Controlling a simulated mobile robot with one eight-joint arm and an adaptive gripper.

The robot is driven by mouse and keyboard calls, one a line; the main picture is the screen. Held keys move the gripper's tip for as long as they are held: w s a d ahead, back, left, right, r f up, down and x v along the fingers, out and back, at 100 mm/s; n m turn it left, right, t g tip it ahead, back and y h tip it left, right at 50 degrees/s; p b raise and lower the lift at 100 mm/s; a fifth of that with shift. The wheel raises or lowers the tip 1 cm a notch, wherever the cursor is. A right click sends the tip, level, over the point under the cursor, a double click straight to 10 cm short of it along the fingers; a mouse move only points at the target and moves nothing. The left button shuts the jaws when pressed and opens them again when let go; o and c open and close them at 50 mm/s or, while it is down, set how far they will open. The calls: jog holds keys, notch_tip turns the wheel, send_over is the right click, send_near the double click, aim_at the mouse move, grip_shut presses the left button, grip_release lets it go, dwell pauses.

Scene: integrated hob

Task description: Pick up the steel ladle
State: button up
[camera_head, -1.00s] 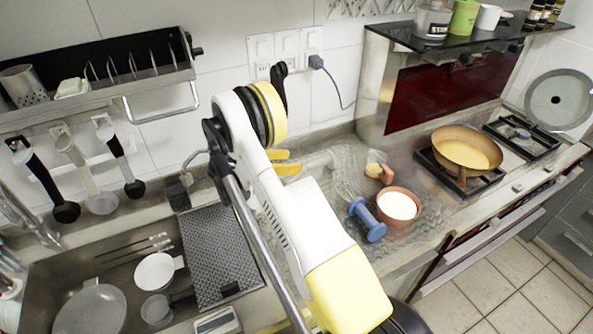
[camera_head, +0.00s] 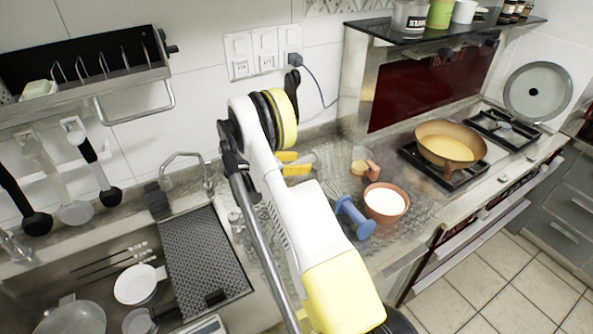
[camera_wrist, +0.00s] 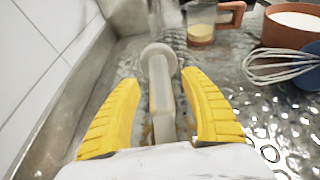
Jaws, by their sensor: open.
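A pale grey, long utensil with a round head (camera_wrist: 160,88) lies on the wet-looking counter in the wrist view; it appears to be the steel ladle. My gripper (camera_wrist: 162,80) is open, with its two yellow ribbed fingers on either side of the utensil's shaft. The round head lies just beyond the fingertips. In the head view my gripper (camera_head: 293,163) is over the counter near the back wall, and the arm hides much around it. A pale grey ladle (camera_head: 75,212) also hangs at the left wall.
A glass jar (camera_wrist: 201,25) is near the utensil's head. The tiled wall (camera_wrist: 45,50) is close on the left. A pan (camera_head: 449,145) sits on the hob.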

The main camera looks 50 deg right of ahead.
jog(key=shift+c, duration=0.5)
grip_shut()
jog(key=shift+r+p, duration=0.35)
jog(key=shift+r, duration=0.2)
jog(key=r, duration=0.1)
jog(key=r+p, duration=0.2)
jog(key=r, duration=0.1)
jog(key=shift+s+d, duration=0.3)
jog(key=shift+s, duration=0.05)
jog(key=s+d+r+p, duration=0.3)
jog(key=s+d+r, duration=0.3)
jog(key=s+d, duration=0.1)
jog(key=shift+s+d, duration=0.15)
jog(key=shift+s, duration=0.25)
